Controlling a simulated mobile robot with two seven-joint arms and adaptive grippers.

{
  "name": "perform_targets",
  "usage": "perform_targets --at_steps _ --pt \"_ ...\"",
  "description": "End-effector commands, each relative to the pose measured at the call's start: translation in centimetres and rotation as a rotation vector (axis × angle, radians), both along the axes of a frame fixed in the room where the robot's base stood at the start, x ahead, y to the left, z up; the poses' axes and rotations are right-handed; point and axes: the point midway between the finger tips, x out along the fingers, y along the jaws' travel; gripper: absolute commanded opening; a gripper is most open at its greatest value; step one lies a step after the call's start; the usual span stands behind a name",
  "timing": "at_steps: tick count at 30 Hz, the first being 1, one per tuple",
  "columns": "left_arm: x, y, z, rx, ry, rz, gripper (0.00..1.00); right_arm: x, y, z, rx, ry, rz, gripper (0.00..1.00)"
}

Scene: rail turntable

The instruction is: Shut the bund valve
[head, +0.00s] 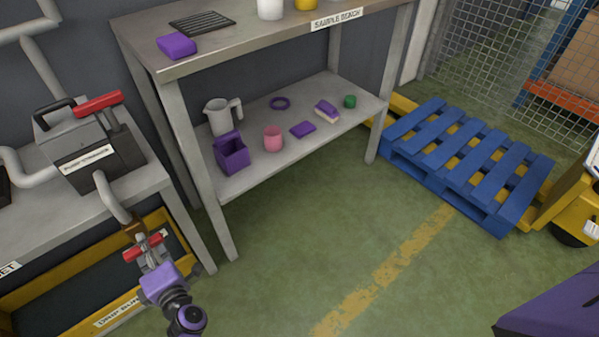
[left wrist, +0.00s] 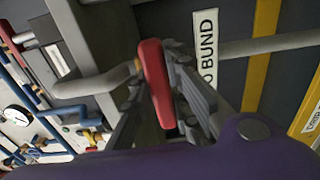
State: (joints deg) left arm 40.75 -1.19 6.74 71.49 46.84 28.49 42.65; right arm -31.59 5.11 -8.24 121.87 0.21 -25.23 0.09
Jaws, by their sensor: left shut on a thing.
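The bund valve has a red handle (head: 133,252) on a brass-coloured body (head: 132,229), at the lower end of a grey pipe (head: 112,200) above the drip bund (head: 108,312). My left gripper (head: 150,250) is shut on the red handle. In the left wrist view the red handle (left wrist: 153,75) stands between the two grey fingers of my gripper (left wrist: 160,95), and it appears to lie across the pipe (left wrist: 95,85). The gripper hides part of the valve. My right gripper is not in view.
A pump with another red handle (head: 98,103) stands on the bench at left. The sample bench (head: 215,62) has a lower shelf with a jug (head: 218,116) and cups, and its leg (head: 202,190) stands right of the valve. Open floor (head: 300,220) lies to the right, before a blue pallet (head: 465,160).

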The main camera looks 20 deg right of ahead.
Motion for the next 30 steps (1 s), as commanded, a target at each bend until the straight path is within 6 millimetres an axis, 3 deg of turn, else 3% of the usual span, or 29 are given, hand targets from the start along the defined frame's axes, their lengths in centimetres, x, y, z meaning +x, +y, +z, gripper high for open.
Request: perform_targets --at_steps 18,19,22,30 --pt "-0.03 0.03 -0.09 0.040 0.013 0.000 0.00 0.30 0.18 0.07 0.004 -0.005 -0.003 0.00" --pt "-0.03 0.03 -0.09 0.040 0.013 0.000 0.20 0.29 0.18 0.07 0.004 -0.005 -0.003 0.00" --pt "-0.03 0.02 -0.08 0.038 0.012 0.000 0.33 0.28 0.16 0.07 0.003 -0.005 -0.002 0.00" --pt "-0.01 0.02 -0.04 0.037 0.010 0.000 0.36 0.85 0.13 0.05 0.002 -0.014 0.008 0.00"
